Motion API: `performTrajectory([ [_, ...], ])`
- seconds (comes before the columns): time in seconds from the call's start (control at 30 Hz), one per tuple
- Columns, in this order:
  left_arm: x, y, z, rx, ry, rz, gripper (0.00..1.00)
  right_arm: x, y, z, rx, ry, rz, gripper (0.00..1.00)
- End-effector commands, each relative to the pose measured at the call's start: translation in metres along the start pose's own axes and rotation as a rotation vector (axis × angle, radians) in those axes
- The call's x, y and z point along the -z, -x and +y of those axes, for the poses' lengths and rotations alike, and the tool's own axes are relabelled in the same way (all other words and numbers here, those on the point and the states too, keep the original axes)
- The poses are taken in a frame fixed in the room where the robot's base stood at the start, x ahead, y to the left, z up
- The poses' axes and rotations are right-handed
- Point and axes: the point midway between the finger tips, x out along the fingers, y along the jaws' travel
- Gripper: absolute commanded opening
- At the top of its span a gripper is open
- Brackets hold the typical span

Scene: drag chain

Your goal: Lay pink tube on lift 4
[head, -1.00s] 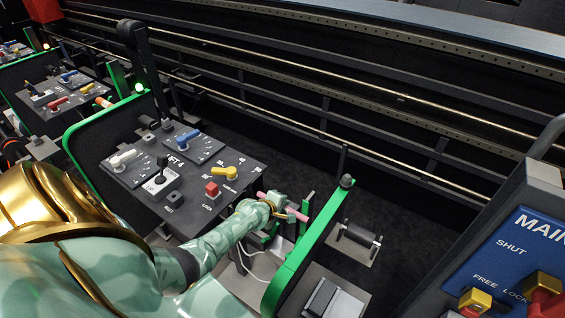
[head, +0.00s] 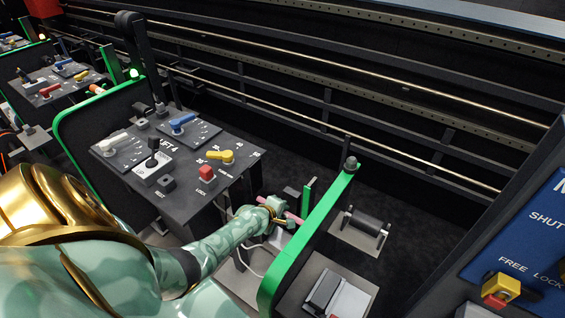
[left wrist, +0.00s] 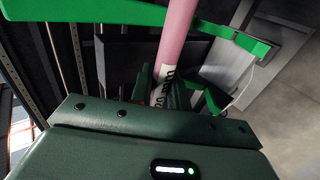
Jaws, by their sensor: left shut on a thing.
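My left gripper (head: 276,210) is shut on the pink tube (head: 292,217), which sticks out beyond the fingers. In the left wrist view the tube (left wrist: 178,32) runs up from between the fingers (left wrist: 187,96), with dark lettering near the grip. The lift 4 console (head: 190,196) is a dark box with blue, white and yellow handles and a red lock knob. My gripper is to the right of this console, between it and the green-edged side panel (head: 308,228). Whether the tube touches anything but the gripper cannot be told. My right gripper is not in view.
A green upright (head: 308,195) stands just beyond the gripper. A black roller on a plate (head: 365,228) lies right of the side panel. A blue-faced control box (head: 530,235) stands at the right. Long rails (head: 330,65) run behind.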

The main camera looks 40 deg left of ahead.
Motion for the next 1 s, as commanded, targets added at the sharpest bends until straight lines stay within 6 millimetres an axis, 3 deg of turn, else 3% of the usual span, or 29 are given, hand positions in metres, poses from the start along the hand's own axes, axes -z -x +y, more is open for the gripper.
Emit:
performTrajectory([
  [1.0, 0.0, -0.066, -0.078, 0.001, 0.0, 0.001, 0.0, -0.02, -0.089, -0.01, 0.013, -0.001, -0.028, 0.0],
])
